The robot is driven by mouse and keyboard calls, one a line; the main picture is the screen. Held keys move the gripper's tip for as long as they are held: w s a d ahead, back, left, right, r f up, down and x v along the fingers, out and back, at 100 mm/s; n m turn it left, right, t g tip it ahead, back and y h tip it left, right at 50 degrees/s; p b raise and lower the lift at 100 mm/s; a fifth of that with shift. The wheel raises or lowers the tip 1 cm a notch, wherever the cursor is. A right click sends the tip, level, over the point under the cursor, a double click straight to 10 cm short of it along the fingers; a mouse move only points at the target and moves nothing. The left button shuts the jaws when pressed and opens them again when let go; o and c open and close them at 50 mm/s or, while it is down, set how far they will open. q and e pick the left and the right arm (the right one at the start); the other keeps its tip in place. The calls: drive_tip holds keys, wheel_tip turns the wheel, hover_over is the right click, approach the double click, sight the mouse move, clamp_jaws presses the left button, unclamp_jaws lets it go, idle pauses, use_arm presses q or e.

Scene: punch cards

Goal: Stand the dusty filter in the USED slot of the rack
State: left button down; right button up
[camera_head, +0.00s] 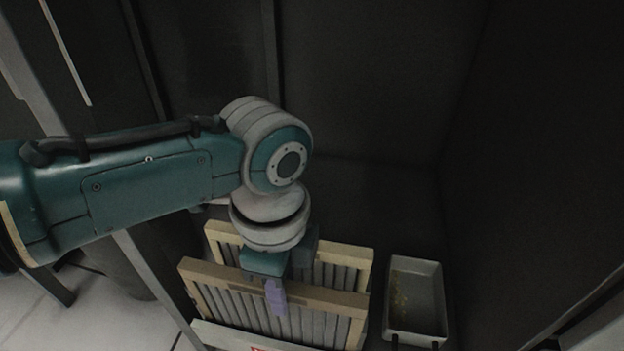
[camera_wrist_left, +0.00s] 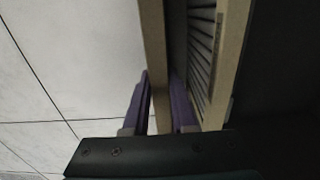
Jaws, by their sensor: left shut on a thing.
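My left gripper (camera_head: 276,290) is shut on the top edge of the front filter (camera_head: 335,298), a tan-framed panel with grey pleats. One purple finger shows on its near face. In the left wrist view the gripper (camera_wrist_left: 160,108) has its two purple fingers on either side of the tan frame edge (camera_wrist_left: 153,45). A second tan-framed pleated filter (camera_head: 345,255) stands behind, roughly parallel and apart. A white strip (camera_head: 215,335) with partly cut-off red lettering, seemingly the rack's front, lies below the held filter. The slots and the held filter's lower edge are hidden or out of view.
A grey tray (camera_head: 437,300) with yellowish specks inside sits right of the filters. Dark walls close in behind and to the right. A pale tiled floor (camera_head: 75,315) shows at lower left. A grey post runs down the left side.

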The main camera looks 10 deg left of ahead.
use_arm(q)
drive_tip(key=shift+f, duration=0.8)
use_arm(e)
drive_tip(key=shift+f, duration=0.75)
use_arm(q)
drive_tip(key=shift+c, duration=0.8)
unclamp_jaws()
wheel_tip(320, 180, up, 2)
drive_tip(key=shift+r+p, duration=0.1)
drive_tip(key=shift+p, duration=1.05)
drive_tip(key=shift+w+a+r+p, duration=0.1)
drive_tip(key=shift+w+r+p, duration=0.05)
drive_tip(key=shift+r+p, duration=0.65)
wheel_tip(320, 180, up, 3)
drive_tip(key=p, duration=0.3)
drive_tip(key=shift+f, duration=0.1)
use_arm(e)
wheel_tip(320, 180, up, 7)
use_arm(q)
drive_tip(key=shift+s, duration=0.2)
